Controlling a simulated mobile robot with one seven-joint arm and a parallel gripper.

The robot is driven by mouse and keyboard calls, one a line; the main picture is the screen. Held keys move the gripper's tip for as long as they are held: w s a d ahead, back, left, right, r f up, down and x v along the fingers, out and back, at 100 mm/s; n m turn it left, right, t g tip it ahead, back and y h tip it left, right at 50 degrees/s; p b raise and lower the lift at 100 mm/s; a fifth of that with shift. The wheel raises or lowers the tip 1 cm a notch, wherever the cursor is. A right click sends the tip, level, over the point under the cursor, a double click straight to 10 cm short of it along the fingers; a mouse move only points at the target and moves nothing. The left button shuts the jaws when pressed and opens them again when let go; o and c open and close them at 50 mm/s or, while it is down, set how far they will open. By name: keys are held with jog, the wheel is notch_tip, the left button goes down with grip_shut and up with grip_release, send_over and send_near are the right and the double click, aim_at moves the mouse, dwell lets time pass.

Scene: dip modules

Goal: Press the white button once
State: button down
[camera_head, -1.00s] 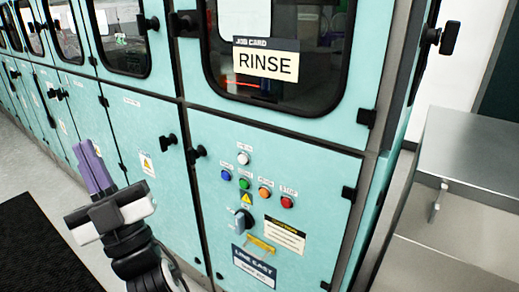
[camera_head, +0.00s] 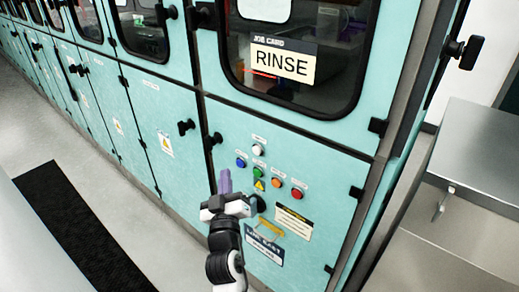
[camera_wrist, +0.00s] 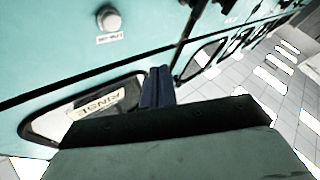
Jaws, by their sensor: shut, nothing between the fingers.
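The white button (camera_head: 258,150) is the topmost of a small group on the teal cabinet panel, below the RINSE window. In the wrist view a pale round button with a label beside it, which looks like the same white button (camera_wrist: 108,19), shows near the top, left of the fingers. My gripper (camera_head: 225,180) has purple fingers that are shut and empty. In the head view it is in front of the panel, below and left of the white button, apart from it. Its fingers also show in the wrist view (camera_wrist: 157,86). I cannot tell their exact distance from the panel.
Blue (camera_head: 240,162), green (camera_head: 258,171), orange (camera_head: 280,187) and red (camera_head: 297,193) buttons sit just below. A dark rotary knob (camera_head: 261,204) is partly behind my gripper. Black door latches (camera_head: 186,127) stick out on the left. A grey metal bench (camera_head: 480,150) stands at the right.

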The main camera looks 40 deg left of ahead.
aim_at(257, 150)
jog(key=w+p, duration=0.6)
jog(key=w, duration=0.2)
jog(key=shift+w+d, duration=0.3)
jog(key=shift+w, duration=0.1)
jog(key=shift+w+r+p, duration=0.1)
jog(key=shift+p, duration=0.3)
dwell(1.6)
jog(key=shift+w, duration=0.35)
